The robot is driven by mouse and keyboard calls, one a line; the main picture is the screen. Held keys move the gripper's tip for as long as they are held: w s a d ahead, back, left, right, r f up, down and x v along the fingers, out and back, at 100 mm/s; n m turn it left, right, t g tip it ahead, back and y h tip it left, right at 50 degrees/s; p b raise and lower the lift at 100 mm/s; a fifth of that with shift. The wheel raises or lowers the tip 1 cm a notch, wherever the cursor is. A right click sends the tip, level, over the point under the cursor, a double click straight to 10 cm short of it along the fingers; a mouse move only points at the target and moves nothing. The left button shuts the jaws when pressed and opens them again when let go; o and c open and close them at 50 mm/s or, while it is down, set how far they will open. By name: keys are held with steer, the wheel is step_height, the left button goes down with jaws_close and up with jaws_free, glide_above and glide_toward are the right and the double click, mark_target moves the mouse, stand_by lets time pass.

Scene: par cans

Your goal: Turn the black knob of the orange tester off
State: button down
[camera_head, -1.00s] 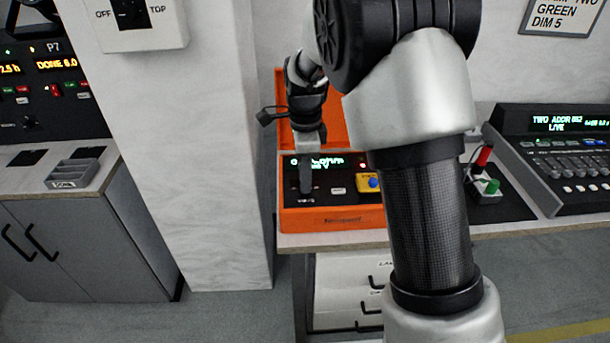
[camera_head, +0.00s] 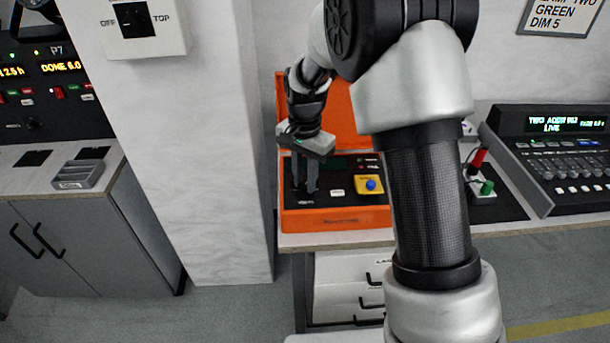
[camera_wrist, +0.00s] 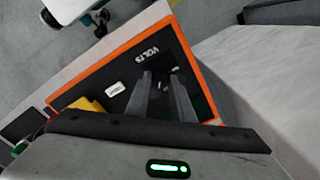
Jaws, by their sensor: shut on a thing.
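The orange tester (camera_head: 335,220) is an open case on the bench, with its lid (camera_head: 345,100) up behind a black panel. My gripper (camera_head: 304,192) points down at the left part of this panel. In the wrist view its two grey fingers (camera_wrist: 162,82) reach the panel near the word VOLTS, a small gap between them. They are shut on the black knob, which is mostly hidden between them and dark against the panel. The knob's pointer direction cannot be read. My gripper's body covers much of the tester's display.
A yellow block with a blue button (camera_head: 370,185) and a white button (camera_head: 337,192) are right of the fingers. A white pillar (camera_head: 205,150) is close on the left.

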mark_target(305, 184)
steer(key=n+p, duration=0.1)
steer(key=n, duration=0.5)
steer(key=n+p, duration=0.2)
steer(key=n, duration=0.4)
steer(key=shift+n, duration=0.4)
steer(key=n+p, duration=0.2)
steer(key=n, duration=0.4)
steer(key=shift+r, duration=0.1)
steer(key=n+p, duration=0.2)
steer(key=n, duration=0.4)
steer(key=shift+n, duration=0.4)
steer(key=c, duration=1.5)
jaws_free()
steer(key=shift+c, duration=0.2)
step_height(305, 184, up, 17)
steer(key=p, duration=0.1)
steer(key=shift+p, duration=0.35)
